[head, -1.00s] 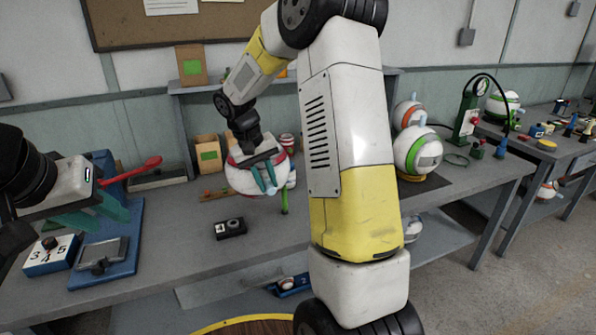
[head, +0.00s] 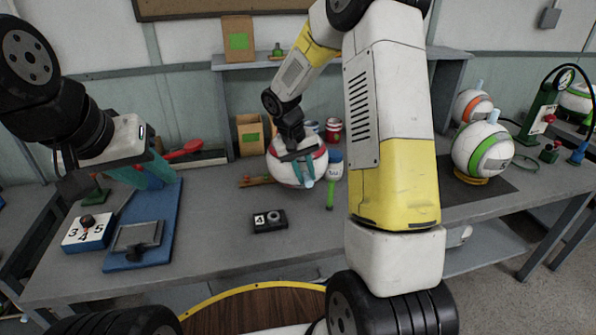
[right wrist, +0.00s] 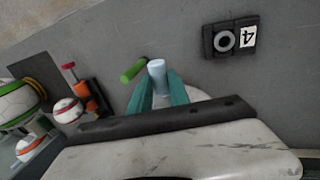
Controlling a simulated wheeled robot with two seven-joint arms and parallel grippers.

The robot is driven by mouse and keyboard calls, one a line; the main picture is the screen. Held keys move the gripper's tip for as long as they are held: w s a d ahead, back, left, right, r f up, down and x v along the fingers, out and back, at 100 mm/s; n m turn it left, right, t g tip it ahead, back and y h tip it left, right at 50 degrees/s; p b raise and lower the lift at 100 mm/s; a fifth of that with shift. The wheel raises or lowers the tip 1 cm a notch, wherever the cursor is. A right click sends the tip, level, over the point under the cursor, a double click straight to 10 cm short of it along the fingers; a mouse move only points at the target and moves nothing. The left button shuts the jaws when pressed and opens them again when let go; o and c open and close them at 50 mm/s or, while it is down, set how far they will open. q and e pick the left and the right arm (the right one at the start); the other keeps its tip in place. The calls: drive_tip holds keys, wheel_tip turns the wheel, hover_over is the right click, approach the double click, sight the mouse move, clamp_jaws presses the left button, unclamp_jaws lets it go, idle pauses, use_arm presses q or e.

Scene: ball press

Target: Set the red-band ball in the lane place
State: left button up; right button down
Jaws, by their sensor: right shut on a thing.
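The red-band ball (head: 283,174), white with a red band and a pale blue peg, is at the middle of the bench in the head view. My right gripper (head: 306,172) is shut on its peg; the peg (right wrist: 157,75) shows between the teal fingers in the right wrist view. Whether the ball touches the bench is hard to tell. My left gripper (head: 146,172) looks open and empty above the blue press-like stand (head: 140,255) on the left. I cannot tell which spot is the lane place.
A black box marked 4 (head: 269,221) lies in front of the ball. A green-band ball (head: 480,150) and an orange-band ball (head: 470,106) stand at right. A 3-4-5 dial box (head: 88,232) is at left.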

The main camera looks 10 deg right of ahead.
wheel_tip(320, 180, down, 3)
drive_tip(key=shift+f, duration=0.15)
drive_tip(key=c, duration=1.2)
unclamp_jaws()
drive_tip(key=shift+c, duration=0.2)
